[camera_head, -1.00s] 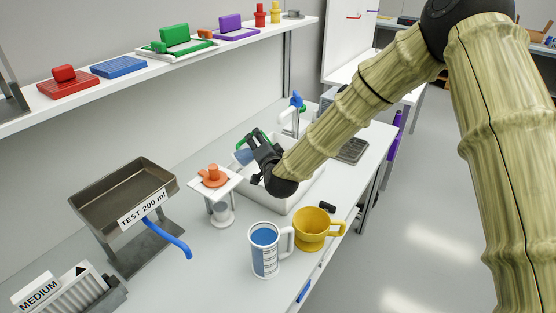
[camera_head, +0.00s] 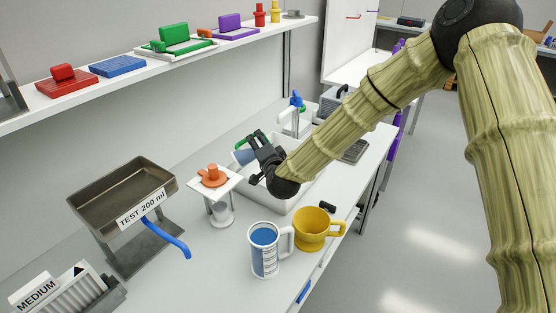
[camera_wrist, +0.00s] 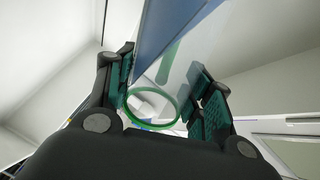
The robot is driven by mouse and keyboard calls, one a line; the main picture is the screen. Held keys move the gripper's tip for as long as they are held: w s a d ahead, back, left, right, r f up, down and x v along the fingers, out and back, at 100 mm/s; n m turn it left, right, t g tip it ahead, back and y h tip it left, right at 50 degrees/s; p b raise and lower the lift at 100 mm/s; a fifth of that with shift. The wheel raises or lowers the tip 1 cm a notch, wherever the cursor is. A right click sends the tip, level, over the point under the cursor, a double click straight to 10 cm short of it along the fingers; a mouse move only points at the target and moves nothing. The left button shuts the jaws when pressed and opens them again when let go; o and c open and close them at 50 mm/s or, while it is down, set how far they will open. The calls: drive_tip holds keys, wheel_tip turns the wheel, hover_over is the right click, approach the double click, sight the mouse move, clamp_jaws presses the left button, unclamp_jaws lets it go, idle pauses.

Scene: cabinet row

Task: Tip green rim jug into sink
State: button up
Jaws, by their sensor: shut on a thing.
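The green rim jug (camera_wrist: 170,75) is a clear jug with a green ring and blue contents, and it fills the middle of the wrist view. My gripper (camera_wrist: 165,95) is shut on it, with a dark green pad on each side. In the head view my gripper (camera_head: 259,145) is over the far left part of the white sink (camera_head: 290,205). There the jug (camera_head: 244,156) shows only as a blue patch and a bit of green, mostly hidden by the gripper. The blue looks slanted in the wrist view, so the jug seems tilted. I cannot see any pouring.
A faucet with a blue handle (camera_head: 296,98) stands behind the sink. A white measuring jug with blue contents (camera_head: 264,248) and a yellow mug (camera_head: 313,229) stand in front. A white stand with an orange piece (camera_head: 214,178) and a metal tray (camera_head: 125,195) are left.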

drive_tip(key=shift+f+m, duration=0.3)
drive_tip(key=shift+m, duration=0.2)
drive_tip(key=shift+w+d+f+m+b, duration=0.3)
drive_tip(key=shift+d+f+m+b, duration=0.2)
drive_tip(key=shift+d+m+b, duration=0.35)
idle(0.8)
drive_tip(key=shift+w+d+r+m+g+y+b, duration=0.15)
drive_tip(key=shift+r+m+y+b, duration=0.1)
drive_tip(key=shift+m+b, duration=0.2)
drive_tip(key=shift+s+r+m+g+y+b, duration=0.15)
drive_tip(key=shift+m+y+b, duration=0.15)
drive_tip(key=shift+m, duration=0.2)
idle(1.0)
drive_tip(key=shift+w, duration=0.1)
drive_tip(key=shift+n+h+p, duration=0.25)
drive_tip(key=shift+n+p, duration=0.05)
drive_tip(key=shift+p, duration=0.05)
drive_tip(key=shift+a+f+n+p, duration=0.15)
drive_tip(key=shift+a+n+p, duration=0.2)
drive_tip(key=shift+n, duration=0.35)
drive_tip(key=shift+s+a+r+n+p, duration=0.25)
drive_tip(key=shift+a+n+p, duration=0.15)
drive_tip(key=shift+n+p, duration=0.25)
drive_tip(key=shift+s, duration=0.1)
